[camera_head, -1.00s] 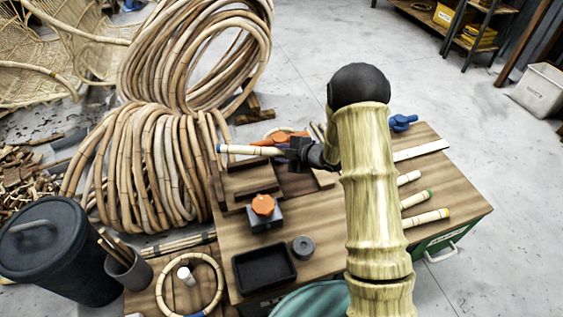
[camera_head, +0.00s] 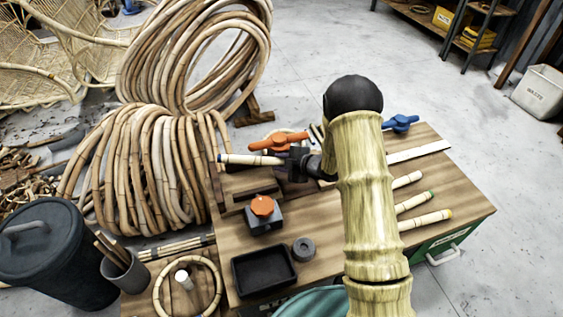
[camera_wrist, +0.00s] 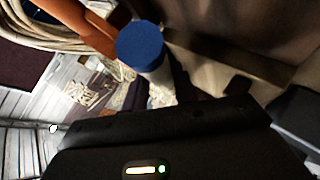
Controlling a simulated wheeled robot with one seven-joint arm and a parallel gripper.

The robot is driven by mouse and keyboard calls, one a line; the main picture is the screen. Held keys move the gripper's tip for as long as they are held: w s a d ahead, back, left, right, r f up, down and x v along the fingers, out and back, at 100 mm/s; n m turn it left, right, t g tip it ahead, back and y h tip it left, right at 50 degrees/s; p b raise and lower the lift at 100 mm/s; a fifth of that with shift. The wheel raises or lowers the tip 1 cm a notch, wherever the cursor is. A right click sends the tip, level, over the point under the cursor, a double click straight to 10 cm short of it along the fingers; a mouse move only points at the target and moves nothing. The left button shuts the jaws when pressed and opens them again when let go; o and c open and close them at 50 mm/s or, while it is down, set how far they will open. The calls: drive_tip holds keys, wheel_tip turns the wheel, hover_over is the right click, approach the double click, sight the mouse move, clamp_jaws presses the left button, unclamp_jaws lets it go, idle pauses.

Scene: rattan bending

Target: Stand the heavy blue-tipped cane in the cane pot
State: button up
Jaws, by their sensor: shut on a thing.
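The blue-tipped cane (camera_head: 248,160) is pale and lies nearly level in my gripper (camera_head: 292,163), its blue end pointing left in the head view. My gripper is shut on it over the back left of the workbench, near the wooden blocks. In the wrist view the blue tip (camera_wrist: 141,46) faces the camera; most of its length is hidden. A grey pot (camera_head: 127,276) with several thin sticks standing in it is at the lower left, likely the cane pot. It is well apart from my gripper.
An orange-handled clamp (camera_head: 279,141) is just behind the held cane. An orange-knobbed block (camera_head: 263,208), black tray (camera_head: 264,270) and grey ring (camera_head: 303,249) stand on the bench (camera_head: 465,195). Several other canes (camera_head: 425,220) lie at right. Rattan coils (camera_head: 150,170) stand left.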

drive_tip(key=shift+f, duration=0.15)
drive_tip(key=o, duration=1)
drive_tip(key=shift+o, duration=0.2)
drive_tip(key=shift+r, duration=0.4)
drive_tip(key=p+v, duration=0.4)
drive_tip(key=v, duration=0.8)
drive_tip(key=shift+s+r, duration=0.1)
drive_tip(key=shift+r, duration=0.1)
